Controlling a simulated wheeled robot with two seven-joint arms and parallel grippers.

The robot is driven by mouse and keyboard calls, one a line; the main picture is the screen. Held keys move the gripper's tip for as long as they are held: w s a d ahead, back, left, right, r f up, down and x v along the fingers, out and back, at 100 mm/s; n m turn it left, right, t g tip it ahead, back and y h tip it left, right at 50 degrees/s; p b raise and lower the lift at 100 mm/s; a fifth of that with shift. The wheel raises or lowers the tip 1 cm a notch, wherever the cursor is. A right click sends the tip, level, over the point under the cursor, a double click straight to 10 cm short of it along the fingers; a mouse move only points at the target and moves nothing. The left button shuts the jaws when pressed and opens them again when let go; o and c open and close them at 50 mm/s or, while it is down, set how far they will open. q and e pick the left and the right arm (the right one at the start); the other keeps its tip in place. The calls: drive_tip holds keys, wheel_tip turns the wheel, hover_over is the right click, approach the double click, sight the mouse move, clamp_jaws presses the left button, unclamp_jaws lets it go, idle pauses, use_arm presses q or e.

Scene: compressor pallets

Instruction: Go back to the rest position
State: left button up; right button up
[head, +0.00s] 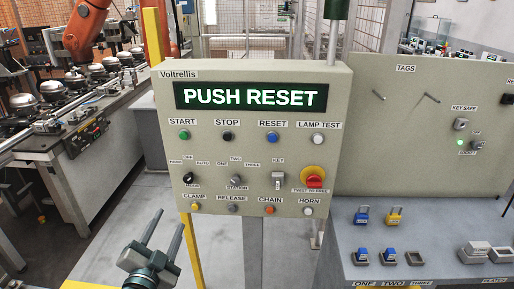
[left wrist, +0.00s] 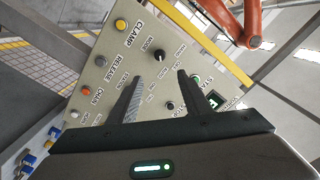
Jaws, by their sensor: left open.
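My left gripper (head: 160,239) is in the lower left of the head view, with two dark fingers apart and nothing between them. It is in front of and below the left part of the control panel (head: 218,160), apart from it as far as I can tell. In the left wrist view the two fingers (left wrist: 157,95) spread over the tilted panel (left wrist: 100,62). The panel's display (head: 250,96) reads PUSH RESET in green. A blue RESET button (head: 271,137) sits below it. My right gripper is not seen.
A grey bench (head: 425,245) with blue and yellow padlocks (head: 394,215) stands at the right, below a tag board (head: 430,135). A yellow post (head: 157,80) rises left of the panel. A conveyor with compressors (head: 75,85) and an orange robot arm (head: 88,28) stand farther left. Floor between shows clear.

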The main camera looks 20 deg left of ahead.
use_arm(q)
drive_tip(key=shift+f, duration=0.1)
wheel_tip(320, 180, down, 34)
drive_tip(key=d+f+n+g+h+b, duration=0.1)
drive_tip(key=d+g+h, duration=0.1)
drive_tip(key=g, duration=0.4)
drive_tip(key=s+d+f+n+g, duration=0.1)
drive_tip(key=s+f, duration=0.3)
drive_tip(key=f, duration=0.3)
drive_tip(key=s+d+f+g, duration=0.2)
drive_tip(key=s+f, duration=0.1)
drive_tip(key=f, duration=0.4)
drive_tip(key=s+d+f+g+h, duration=0.2)
drive_tip(key=s+d+f+g, duration=0.15)
drive_tip(key=s+f, duration=1.1)
drive_tip(key=s+d+f+g, duration=0.1)
drive_tip(key=s+f, duration=0.2)
drive_tip(key=s, duration=0.4)
drive_tip(key=s+d+f+n+g+b, duration=0.1)
drive_tip(key=s+f, duration=0.3)
drive_tip(key=s, duration=0.4)
drive_tip(key=s+d+f+n+g, duration=0.1)
drive_tip(key=s+f+g, duration=0.1)
drive_tip(key=s, duration=0.5)
drive_tip(key=shift+s+d+f, duration=0.3)
drive_tip(key=shift+s+f, duration=0.05)
drive_tip(key=shift+f, duration=0.4)
